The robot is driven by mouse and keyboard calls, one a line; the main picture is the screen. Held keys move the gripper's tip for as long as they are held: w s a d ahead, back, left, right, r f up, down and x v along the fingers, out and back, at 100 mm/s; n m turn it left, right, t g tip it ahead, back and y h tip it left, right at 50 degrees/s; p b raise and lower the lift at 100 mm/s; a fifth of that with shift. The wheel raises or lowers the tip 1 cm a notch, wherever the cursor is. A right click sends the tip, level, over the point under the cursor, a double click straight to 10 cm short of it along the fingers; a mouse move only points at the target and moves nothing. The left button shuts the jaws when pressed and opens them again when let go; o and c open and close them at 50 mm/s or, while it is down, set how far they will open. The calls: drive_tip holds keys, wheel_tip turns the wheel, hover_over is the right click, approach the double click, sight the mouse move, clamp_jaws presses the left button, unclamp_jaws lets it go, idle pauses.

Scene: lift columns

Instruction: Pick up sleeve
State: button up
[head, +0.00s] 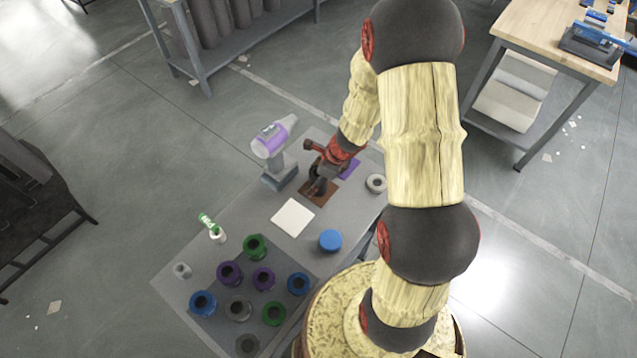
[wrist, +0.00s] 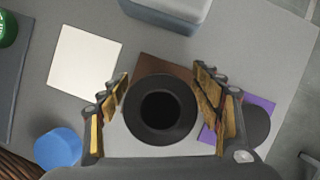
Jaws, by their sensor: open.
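A dark sleeve (wrist: 133,110), round with a black hole in its top, stands upright over a brown square (wrist: 165,68) in the wrist view. My gripper (wrist: 164,84) is open, with one finger on each side of the sleeve. A small gap shows between the sleeve and the fingers, so I cannot see contact. In the head view my gripper (head: 321,172) is low over the brown square (head: 326,197), and it hides most of the sleeve.
A white square (head: 293,217) and a blue round piece (head: 330,240) lie nearby. A purple square (head: 349,168), a grey ring (head: 376,183) and a purple-and-white device on a grey base (head: 280,174) are close. Several coloured flanged pieces stand on a dark mat (head: 213,322).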

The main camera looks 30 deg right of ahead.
drive_tip(key=c, duration=0.3)
clamp_jaws()
idle(0.7)
